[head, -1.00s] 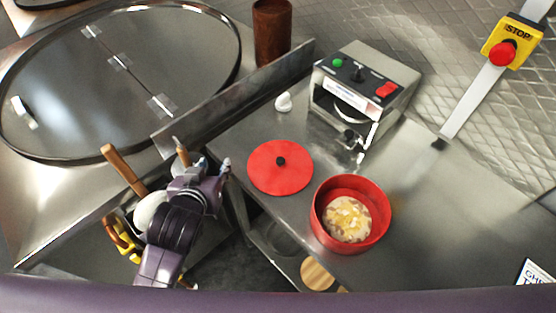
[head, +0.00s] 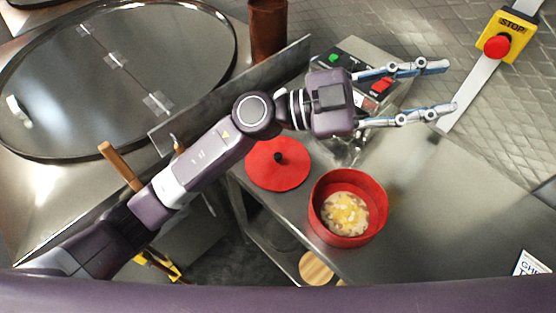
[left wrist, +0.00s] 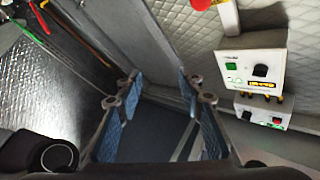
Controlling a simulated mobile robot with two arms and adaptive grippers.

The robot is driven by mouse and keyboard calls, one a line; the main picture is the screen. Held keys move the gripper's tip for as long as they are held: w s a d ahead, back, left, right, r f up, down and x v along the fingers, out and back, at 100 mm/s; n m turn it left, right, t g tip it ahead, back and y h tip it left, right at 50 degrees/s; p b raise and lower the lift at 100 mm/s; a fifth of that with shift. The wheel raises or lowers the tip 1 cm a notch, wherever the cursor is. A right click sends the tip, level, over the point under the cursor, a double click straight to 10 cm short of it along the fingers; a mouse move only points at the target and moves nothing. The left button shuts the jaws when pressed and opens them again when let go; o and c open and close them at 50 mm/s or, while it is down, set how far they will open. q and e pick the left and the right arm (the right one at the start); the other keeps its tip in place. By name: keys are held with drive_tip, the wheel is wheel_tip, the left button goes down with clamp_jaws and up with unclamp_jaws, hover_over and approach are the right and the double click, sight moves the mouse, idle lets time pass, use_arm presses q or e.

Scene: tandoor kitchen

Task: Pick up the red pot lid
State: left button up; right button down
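The red pot lid (head: 272,168) is a flat red disc with a black knob. It lies on the steel counter, left of and behind the red pot (head: 347,232). The pot is uncovered and holds pale and yellow food. My left gripper (head: 452,88) is open and empty, with its two fingers spread apart and pointing right. It is above the counter, beyond the lid to the right, and partly covers the steel machine. In the left wrist view the fingers (left wrist: 158,118) are also apart with nothing between them; the lid is not seen there. My right gripper is not in view.
The steel machine (head: 352,55) with buttons stands at the back of the counter. A low steel divider (head: 200,100) separates the counter from the large round lid (head: 60,110) at left. A red stop button (head: 497,46) is on the back wall.

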use_arm(q)
drive_tip(key=s+d+f+m+g+y, duration=0.25)
drive_tip(key=f+y, duration=0.35)
drive_tip(key=f, duration=0.3)
drive_tip(key=n+t+y, duration=0.3)
drive_tip(key=n+y, duration=0.2)
drive_tip(key=y, duration=1)
hover_over(278, 155)
drive_tip(key=shift+m, duration=0.25)
drive_tip(key=f, duration=1.3)
drive_tip(key=shift+w+f, duration=0.2)
drive_tip(key=shift+f, duration=0.15)
drive_tip(key=shift+a+f, duration=0.15)
drive_tip(key=shift+f, duration=0.1)
drive_tip(key=shift+f+p, duration=0.6)
drive_tip(key=shift+f, duration=0.3)
drive_tip(key=f+p, duration=0.2)
drive_tip(key=f, duration=0.2)
drive_tip(key=shift+s, duration=0.2)
drive_tip(key=shift+f, duration=0.7)
clamp_jaws()
